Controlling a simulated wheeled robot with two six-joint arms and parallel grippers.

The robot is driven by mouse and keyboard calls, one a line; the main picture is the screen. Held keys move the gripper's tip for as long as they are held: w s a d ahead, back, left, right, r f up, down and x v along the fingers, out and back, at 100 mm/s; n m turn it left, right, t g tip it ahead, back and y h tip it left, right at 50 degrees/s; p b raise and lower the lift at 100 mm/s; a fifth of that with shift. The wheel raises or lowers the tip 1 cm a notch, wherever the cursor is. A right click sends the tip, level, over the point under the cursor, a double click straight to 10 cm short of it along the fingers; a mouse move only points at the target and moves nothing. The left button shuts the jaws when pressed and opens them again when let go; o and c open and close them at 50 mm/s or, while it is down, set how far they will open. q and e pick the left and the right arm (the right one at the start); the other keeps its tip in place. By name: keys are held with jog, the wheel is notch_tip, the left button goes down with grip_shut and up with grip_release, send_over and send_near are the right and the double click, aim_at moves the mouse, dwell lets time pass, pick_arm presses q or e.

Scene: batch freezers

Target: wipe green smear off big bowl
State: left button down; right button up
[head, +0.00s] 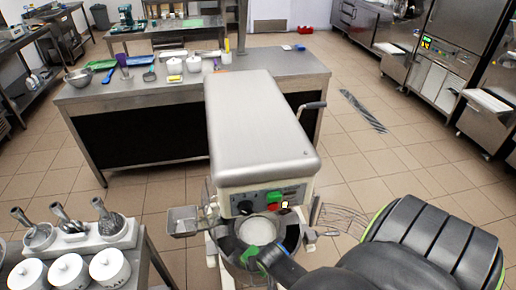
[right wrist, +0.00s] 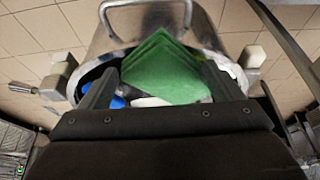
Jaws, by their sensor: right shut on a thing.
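The big bowl (head: 231,250) is a metal bowl under the head of the mixer-like machine (head: 262,130), with a pale inside. It also shows in the right wrist view (right wrist: 108,42), with a wire handle. My right gripper (right wrist: 155,84) is shut on a folded green cloth (right wrist: 165,62) and is over the bowl's opening. A bit of green shows by the gripper in the head view. A white patch and a blue piece show below the cloth. I cannot make out a green smear apart from the cloth; the gripper and cloth hide part of the bowl. My left gripper is not in view.
A stand with steel tools and white lidded pots (head: 67,270) is at the lower left. A small metal tray (head: 183,221) juts out left of the bowl. Behind the machine is a steel table (head: 130,95) with bowls and utensils.

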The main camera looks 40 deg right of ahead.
aim_at(246, 254)
jog(key=shift+w+d+r, duration=0.1)
jog(key=shift+w+r, duration=0.15)
jog(key=shift+w, duration=0.4)
jog(key=shift+w+r, duration=0.25)
jog(key=shift+w, duration=0.35)
jog(key=shift+w+a+f, duration=0.1)
jog(key=shift+w+a, duration=0.1)
jog(key=shift+w, duration=0.45)
jog(key=shift+w+a, duration=0.4)
jog(key=shift+w, duration=0.15)
jog(key=shift+w+a+f, duration=0.25)
jog(key=shift+w+a, duration=0.35)
jog(key=shift+w, duration=0.25)
jog(key=shift+w+a+f+b, duration=0.25)
jog(key=shift+w+a+b, duration=0.15)
jog(key=shift+w+a, duration=0.75)
jog(key=shift+c, duration=1.1)
